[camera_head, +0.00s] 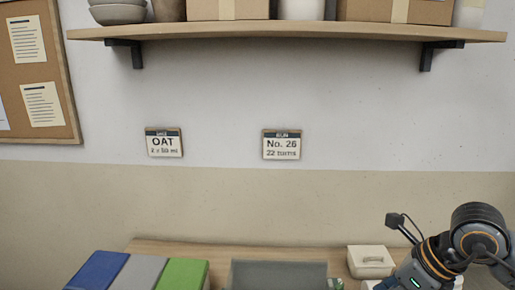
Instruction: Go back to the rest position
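Part of my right arm shows at the lower right, with a dark rounded joint, an orange-ringed link and a small dark box on a thin stalk. Its gripper is not in the picture, so its fingers cannot be seen. My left arm and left gripper are not in view. A card (164,143) on the wall reads "OAT" with a smaller, blurry line below. A second card (282,145) to its right reads "No. 26" and "22 turns".
A wooden table (220,250) runs along the bottom edge. On it are blue (98,271), grey (140,273) and green (183,274) blocks, a grey tray (279,274) and a cream lidded box (370,261) near my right arm. A shelf (290,33) with boxes hangs above.

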